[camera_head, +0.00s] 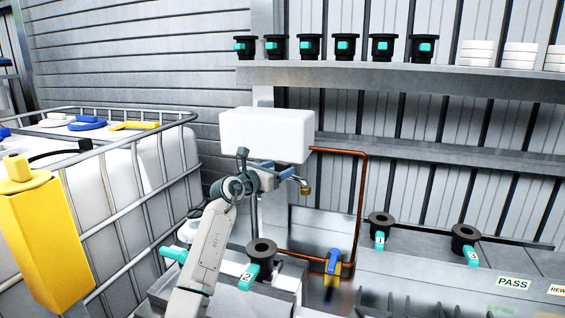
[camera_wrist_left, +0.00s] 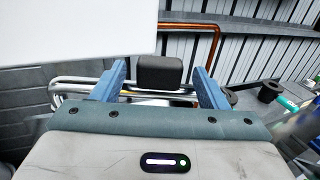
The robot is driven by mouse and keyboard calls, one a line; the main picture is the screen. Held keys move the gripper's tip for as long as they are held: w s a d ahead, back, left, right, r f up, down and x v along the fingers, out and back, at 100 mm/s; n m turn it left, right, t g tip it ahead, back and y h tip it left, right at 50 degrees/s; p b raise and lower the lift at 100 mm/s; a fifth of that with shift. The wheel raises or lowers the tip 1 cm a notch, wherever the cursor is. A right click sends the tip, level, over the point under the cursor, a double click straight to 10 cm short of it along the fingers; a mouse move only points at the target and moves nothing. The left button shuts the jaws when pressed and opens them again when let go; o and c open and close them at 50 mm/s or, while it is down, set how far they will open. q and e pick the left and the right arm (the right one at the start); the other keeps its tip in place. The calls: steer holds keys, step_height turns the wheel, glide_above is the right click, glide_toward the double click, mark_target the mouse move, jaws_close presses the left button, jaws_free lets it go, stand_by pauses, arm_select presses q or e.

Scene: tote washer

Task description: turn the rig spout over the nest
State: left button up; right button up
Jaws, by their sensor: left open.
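The rig spout (camera_head: 304,187) is a bent metal pipe with a brass tip, below the white tank (camera_head: 266,135) in the head view. My left gripper (camera_head: 286,173) is at the spout, just under the tank, with its blue fingers open. In the left wrist view, a dark block (camera_wrist_left: 163,70) on chrome pipework (camera_wrist_left: 75,86) shows between the open fingers (camera_wrist_left: 162,85); I cannot tell whether they touch it. A black cup marked 2 (camera_head: 262,250) with a teal handle stands on a grey stand below. I cannot clearly make out the nest. My right gripper is out of view.
Black cups 1 (camera_head: 380,222) and 3 (camera_head: 465,238) stand on the right bench. A caged white tank (camera_head: 165,160) and yellow container (camera_head: 45,240) stand left.

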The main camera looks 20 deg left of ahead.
arm_select(q)
steer(key=shift+x, duration=1.35)
